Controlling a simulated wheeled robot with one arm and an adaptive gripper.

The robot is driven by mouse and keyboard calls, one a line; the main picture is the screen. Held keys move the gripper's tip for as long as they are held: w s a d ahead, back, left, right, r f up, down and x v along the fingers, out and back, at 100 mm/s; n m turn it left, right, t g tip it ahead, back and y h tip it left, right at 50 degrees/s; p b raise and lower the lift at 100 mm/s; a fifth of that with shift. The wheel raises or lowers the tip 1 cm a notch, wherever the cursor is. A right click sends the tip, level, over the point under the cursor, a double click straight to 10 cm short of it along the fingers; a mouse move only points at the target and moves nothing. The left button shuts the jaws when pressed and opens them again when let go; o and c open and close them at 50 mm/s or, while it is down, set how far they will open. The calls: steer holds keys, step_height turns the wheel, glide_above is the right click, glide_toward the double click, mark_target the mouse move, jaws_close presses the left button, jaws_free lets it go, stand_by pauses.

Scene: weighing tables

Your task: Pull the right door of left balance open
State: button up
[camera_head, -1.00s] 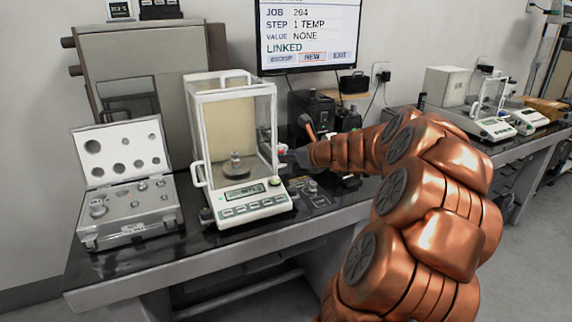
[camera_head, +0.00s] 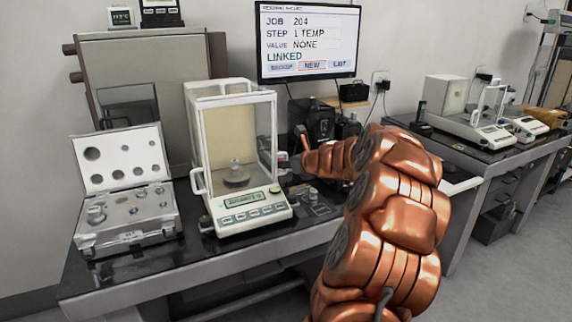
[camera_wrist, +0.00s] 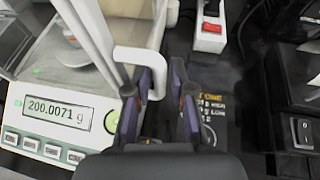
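The left balance (camera_head: 252,213) is a white-framed glass box on the dark table, with a metal weight (camera_head: 235,171) on its pan. Its right door (camera_head: 265,128) looks shut in the head view. The door's white D-shaped handle (camera_wrist: 133,55) shows in the wrist view. My gripper (camera_wrist: 164,78) is open there, with its purple-lined fingers on either side of the handle's outer bar. A gap shows between the bar and the right finger; contact with the left finger is unclear. The display (camera_wrist: 58,113) reads 200.0071 g.
An open case of weights (camera_head: 130,212) stands left of the balance. A monitor (camera_head: 308,42) hangs behind. Dark boxes (camera_head: 318,118) stand behind my arm. More balances (camera_head: 470,125) stand farther right.

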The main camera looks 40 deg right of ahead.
jaws_close()
stand_by(0.5)
